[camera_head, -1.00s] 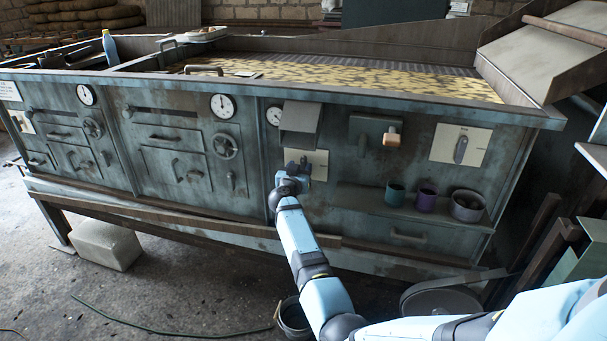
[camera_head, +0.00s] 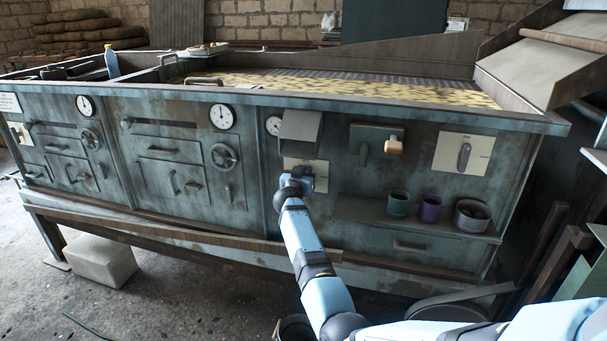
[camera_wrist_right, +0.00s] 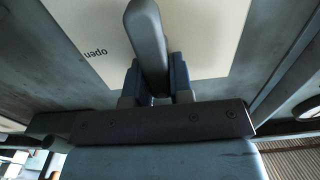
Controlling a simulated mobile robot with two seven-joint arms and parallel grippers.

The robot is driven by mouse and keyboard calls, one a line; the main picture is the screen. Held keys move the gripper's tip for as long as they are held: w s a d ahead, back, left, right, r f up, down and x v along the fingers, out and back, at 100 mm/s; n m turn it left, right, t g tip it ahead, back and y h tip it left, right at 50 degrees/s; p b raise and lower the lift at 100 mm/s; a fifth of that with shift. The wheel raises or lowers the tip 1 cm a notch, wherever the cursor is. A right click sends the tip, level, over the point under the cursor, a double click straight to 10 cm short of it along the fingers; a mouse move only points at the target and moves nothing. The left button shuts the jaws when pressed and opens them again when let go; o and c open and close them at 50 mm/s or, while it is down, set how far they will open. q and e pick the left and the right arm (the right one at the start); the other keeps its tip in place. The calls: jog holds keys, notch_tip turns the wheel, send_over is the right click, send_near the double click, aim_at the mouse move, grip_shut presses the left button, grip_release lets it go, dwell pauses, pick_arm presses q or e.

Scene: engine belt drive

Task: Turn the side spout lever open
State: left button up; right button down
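The side spout lever (camera_wrist_right: 148,40) is a grey bar on a pale plate (camera_wrist_right: 205,30). The word "open" reads upside down on the plate's left part in the right wrist view. My right gripper (camera_wrist_right: 157,85) has one finger on each side of the lever, with no clear gap showing, so it looks shut on it. In the head view my right gripper (camera_head: 302,180) is at the pale plate (camera_head: 318,168) below a grey hood (camera_head: 299,131) and hides the lever. My left gripper is not in view.
To the right are an orange-tipped handle (camera_head: 393,147), another plate-mounted lever (camera_head: 464,156), and a shelf with a teal cup (camera_head: 398,203), a purple cup (camera_head: 430,208) and a grey pot (camera_head: 471,216). A handwheel (camera_head: 224,156) is to the left.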

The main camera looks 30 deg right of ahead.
jog(key=m+p, duration=0.3)
jog(key=shift+s+d, duration=0.2)
jog(key=shift+s, duration=0.05)
jog(key=m, duration=0.5)
jog(key=f+m, duration=0.1)
jog(key=m, duration=0.4)
jog(key=s+d+f+m, duration=0.1)
jog(key=m, duration=0.3)
jog(key=shift+s+f+m+b, duration=0.1)
jog(key=shift+f+m+b, duration=0.1)
jog(key=shift+m+b, duration=0.2)
dwell(0.4)
jog(key=c, duration=1)
grip_release()
